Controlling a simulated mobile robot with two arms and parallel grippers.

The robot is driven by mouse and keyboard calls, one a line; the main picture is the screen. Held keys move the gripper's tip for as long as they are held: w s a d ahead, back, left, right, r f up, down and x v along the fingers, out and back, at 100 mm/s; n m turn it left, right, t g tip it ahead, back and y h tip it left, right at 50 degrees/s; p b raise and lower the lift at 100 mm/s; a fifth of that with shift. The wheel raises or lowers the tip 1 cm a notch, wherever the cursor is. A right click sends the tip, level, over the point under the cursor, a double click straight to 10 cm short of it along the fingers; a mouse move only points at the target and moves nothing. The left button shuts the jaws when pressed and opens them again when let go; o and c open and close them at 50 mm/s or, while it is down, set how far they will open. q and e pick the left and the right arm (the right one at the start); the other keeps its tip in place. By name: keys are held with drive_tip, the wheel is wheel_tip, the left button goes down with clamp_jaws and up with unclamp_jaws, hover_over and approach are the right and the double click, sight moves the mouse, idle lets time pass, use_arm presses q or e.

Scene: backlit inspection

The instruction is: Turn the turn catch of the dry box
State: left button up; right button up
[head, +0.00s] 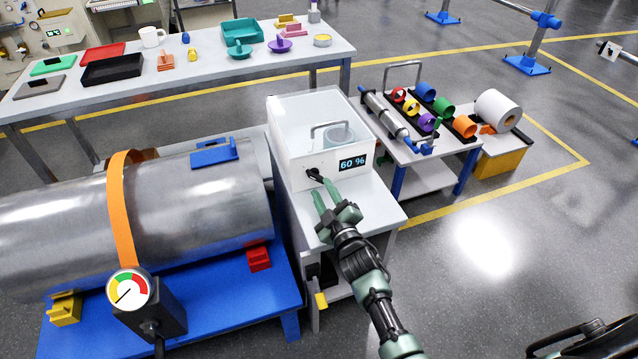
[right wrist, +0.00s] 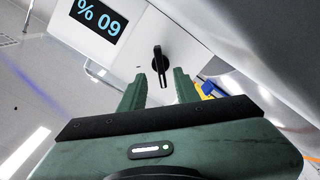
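The dry box (head: 290,165) is a white box with a clear upper part and a lit display reading 60 %. Its black turn catch (head: 314,174) is on the front face, left of the display. In the right wrist view the turn catch (right wrist: 160,62) has a round hub and a lever pointing down the picture. My right gripper (head: 323,188) is open and empty just in front of the catch. In the wrist view its green fingertips (right wrist: 158,80) lie either side of the lever's end; I cannot tell whether they touch it.
A large metal cylinder (head: 200,205) with an orange strap lies on a blue stand left of the box. A pressure gauge (head: 129,290) stands in front. A cart with coloured rings (head: 442,108) is at right. The floor (head: 480,240) right of my arm is clear.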

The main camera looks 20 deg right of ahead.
sight(317, 180)
drive_tip(key=shift+w+f, duration=0.1)
drive_tip(key=shift+w, duration=1.5)
clamp_jaws()
use_arm(q)
drive_tip(key=shift+w+f, duration=0.1)
drive_tip(key=shift+w, duration=0.6)
drive_tip(key=shift+s, duration=0.15)
